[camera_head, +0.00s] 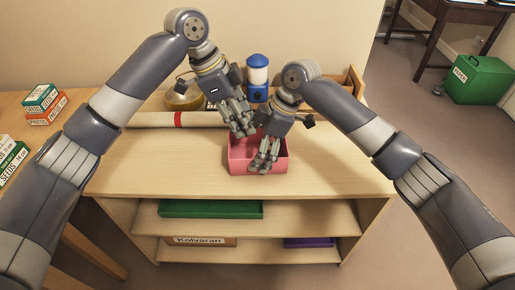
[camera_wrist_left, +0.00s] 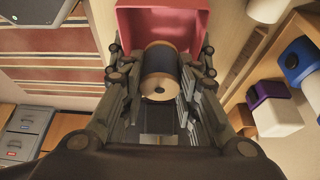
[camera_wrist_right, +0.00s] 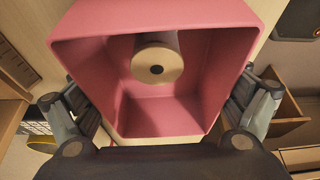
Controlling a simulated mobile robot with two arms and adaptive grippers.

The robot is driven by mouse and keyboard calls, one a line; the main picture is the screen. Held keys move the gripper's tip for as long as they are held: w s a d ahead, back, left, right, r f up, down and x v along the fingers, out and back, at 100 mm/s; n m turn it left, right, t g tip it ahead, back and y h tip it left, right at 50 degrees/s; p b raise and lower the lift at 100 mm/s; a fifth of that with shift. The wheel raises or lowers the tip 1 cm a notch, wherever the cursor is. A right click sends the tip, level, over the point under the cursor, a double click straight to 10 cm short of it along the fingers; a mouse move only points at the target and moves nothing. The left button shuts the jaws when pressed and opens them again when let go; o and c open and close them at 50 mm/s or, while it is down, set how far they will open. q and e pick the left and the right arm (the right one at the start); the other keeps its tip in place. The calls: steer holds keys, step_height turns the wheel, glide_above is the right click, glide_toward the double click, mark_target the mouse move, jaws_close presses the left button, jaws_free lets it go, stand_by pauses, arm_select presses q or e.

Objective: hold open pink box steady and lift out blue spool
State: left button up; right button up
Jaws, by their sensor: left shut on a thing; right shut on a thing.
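The open pink box (camera_head: 238,163) stands on the wooden cabinet top. My right gripper (camera_head: 264,163) is shut on it at the near side; in the right wrist view the box (camera_wrist_right: 150,118) lies between its fingers. The spool has pale wooden ends and a dark winding whose blue is hard to make out. My left gripper (camera_head: 243,128), over the box's back left, is shut on the spool (camera_wrist_left: 160,78), which shows between its fingers. In the right wrist view the spool (camera_wrist_right: 157,62) is at the box's far side; its height above the floor is unclear. The head view hides it.
A blue and white lantern-like object (camera_head: 258,72) stands behind the grippers. A paper roll with a red band (camera_head: 150,119) and a brassy round dish (camera_head: 183,98) lie left of them. The cabinet top's front (camera_head: 190,180) is clear. A green tray (camera_head: 210,209) is on the shelf below.

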steer(key=o, duration=0.8)
steer(key=v, duration=1.2)
